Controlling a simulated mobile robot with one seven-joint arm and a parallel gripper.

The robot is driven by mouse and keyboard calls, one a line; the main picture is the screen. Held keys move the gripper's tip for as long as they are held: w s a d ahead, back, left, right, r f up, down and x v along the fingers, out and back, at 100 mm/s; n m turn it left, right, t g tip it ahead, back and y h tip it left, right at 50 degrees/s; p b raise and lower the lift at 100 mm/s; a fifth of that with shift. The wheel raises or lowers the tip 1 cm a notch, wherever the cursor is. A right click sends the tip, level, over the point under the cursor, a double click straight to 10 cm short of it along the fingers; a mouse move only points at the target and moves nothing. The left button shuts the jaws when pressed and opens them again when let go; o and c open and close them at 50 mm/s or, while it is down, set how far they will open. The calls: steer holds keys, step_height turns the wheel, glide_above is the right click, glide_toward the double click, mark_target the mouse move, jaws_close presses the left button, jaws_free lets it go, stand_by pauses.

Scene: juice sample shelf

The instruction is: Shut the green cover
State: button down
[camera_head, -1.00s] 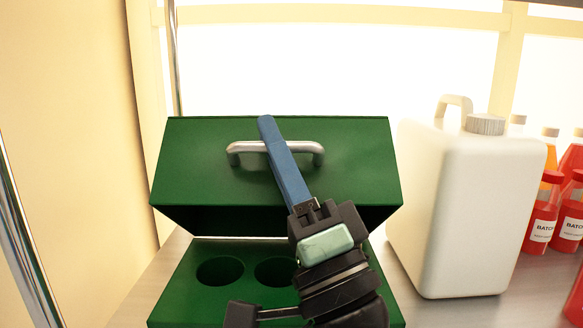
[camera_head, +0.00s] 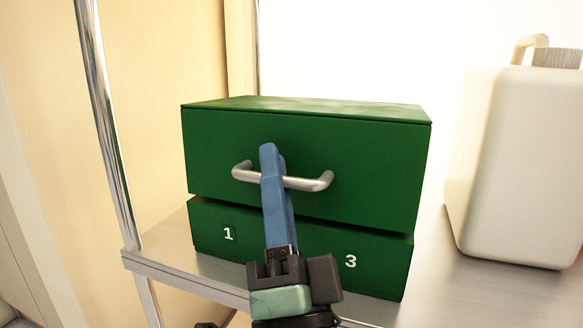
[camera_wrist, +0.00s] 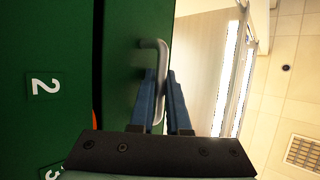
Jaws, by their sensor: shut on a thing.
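The green cover (camera_head: 350,160) sits low over the green box base (camera_head: 310,238), with a narrow dark gap between them. It also shows in the wrist view (camera_wrist: 125,60). A silver bar handle (camera_head: 310,184) is fixed to the cover's front face. My gripper (camera_head: 270,160) has its blue fingers shut on the handle, one on each side of the bar (camera_wrist: 160,50) in the wrist view. The base front carries the numbers 1 and 3, and a 2 shows in the wrist view. My fingers hide the middle of the handle and part of the base front.
A white jug (camera_head: 525,165) stands on the metal shelf (camera_head: 440,285) to the right of the box. A chrome post (camera_head: 100,125) rises at the left front corner of the shelf. Some shelf surface is bare between box and jug.

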steer(key=shift+s+a+f, duration=0.1)
steer(key=shift+s+f, duration=0.1)
steer(key=shift+f, duration=0.65)
steer(key=c, duration=1.2)
jaws_free()
steer(key=shift+s, duration=0.15)
steer(key=shift+o, duration=0.2)
steer(key=shift+w+f, duration=0.1)
steer(key=shift+w, duration=0.1)
